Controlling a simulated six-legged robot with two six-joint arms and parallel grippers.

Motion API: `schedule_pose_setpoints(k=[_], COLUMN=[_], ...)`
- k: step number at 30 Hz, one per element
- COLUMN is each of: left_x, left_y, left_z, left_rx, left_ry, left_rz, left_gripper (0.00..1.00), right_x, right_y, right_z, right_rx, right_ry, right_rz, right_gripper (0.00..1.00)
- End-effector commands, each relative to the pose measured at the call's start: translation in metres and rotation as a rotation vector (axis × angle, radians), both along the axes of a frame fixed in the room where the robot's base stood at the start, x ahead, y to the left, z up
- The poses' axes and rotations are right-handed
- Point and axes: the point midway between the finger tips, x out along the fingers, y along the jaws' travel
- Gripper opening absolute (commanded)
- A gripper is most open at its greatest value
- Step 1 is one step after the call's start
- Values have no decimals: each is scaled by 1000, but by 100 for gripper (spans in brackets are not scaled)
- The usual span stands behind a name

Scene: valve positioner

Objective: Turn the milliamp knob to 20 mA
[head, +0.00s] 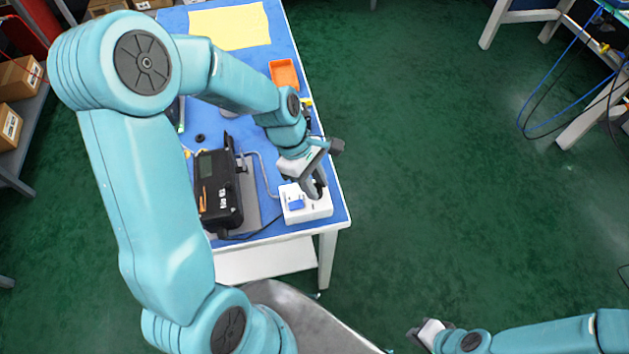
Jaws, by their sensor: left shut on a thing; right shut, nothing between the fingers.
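A white box with a small blue display (296,204) sits at the near right corner of the blue-topped table. My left gripper (318,190) is over this box, pointing down at its right part. It is shut on a dark knob (320,188), which the fingers mostly hide. The knob's setting and the display's reading are too small to tell. A black valve positioner (219,190) stands to the left of the box. My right gripper (417,334) is low at the bottom of the view, away from the table, shut and empty.
The blue table (262,228) also holds an orange tray (284,74) and a yellow sheet (230,26) further back. A grey tube and a dark cable run near the box. Shelves with cartons (18,78) stand at left.

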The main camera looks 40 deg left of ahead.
Motion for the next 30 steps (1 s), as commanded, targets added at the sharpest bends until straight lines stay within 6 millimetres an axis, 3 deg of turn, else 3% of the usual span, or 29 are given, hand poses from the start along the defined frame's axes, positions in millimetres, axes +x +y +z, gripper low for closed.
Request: schedule_pose_setpoints(k=[17, 30], left_x=[0, 2], left_y=[0, 0], left_z=[-1, 0], left_rx=[1, 0], left_ry=[2, 3], left_rz=[-70, -416], left_gripper=[0, 0], right_x=[0, 0], right_y=[0, 0], right_z=[2, 12], right_rx=[0, 0], right_ry=[0, 0], right_rz=[0, 0], right_gripper=[0, 0])
